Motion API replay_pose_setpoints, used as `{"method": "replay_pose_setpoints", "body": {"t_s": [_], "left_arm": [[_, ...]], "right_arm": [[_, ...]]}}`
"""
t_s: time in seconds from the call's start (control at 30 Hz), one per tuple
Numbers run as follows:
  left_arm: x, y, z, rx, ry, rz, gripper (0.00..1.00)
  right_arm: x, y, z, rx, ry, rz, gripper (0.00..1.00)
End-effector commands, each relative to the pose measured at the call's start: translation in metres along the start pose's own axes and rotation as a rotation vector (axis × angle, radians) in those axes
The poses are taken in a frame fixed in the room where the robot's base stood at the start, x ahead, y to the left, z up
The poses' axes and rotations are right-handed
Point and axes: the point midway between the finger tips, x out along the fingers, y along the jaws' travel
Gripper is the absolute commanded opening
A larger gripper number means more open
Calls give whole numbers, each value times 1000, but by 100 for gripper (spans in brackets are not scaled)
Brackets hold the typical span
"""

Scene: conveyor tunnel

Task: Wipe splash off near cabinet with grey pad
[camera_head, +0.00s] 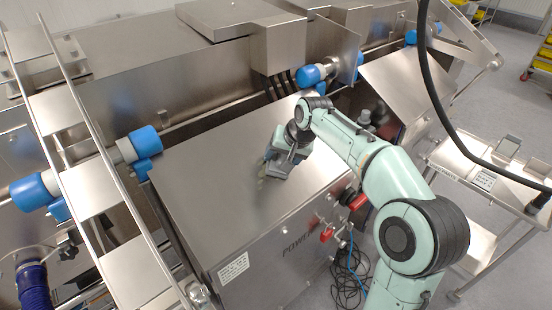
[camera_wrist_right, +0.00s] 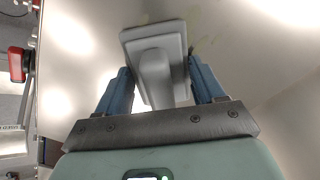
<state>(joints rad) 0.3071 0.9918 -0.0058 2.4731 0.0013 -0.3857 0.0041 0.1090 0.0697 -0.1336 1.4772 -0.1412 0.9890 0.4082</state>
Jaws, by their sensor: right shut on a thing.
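The near cabinet (camera_head: 215,190) is a steel box with a sloped top in the middle of the head view. My right gripper (camera_head: 284,158) is over its top, toward the right side. In the right wrist view the gripper (camera_wrist_right: 160,85) is shut on the handle of the grey pad (camera_wrist_right: 153,38). The pad also shows in the head view (camera_head: 277,171), at or very close to the cabinet top; contact is not certain. My left gripper is not in view.
Red knobs (camera_head: 327,235) stick out from the cabinet's front. Black and blue cables lie on the floor below. A steel cart (camera_head: 480,165) stands at the right. Blue roller ends (camera_head: 145,142) and a steel rail frame border the cabinet at the left.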

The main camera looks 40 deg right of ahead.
Motion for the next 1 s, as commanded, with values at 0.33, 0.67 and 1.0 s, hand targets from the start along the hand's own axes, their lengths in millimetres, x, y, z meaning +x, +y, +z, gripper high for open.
{"method": "replay_pose_setpoints", "body": {"t_s": [0.33,0.67,1.0], "left_arm": [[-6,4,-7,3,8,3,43],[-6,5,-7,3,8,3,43],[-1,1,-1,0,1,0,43]], "right_arm": [[0,14,-13,3,0,3,32],[0,30,-28,0,-2,3,32],[4,23,-20,-3,-4,1,32]]}}
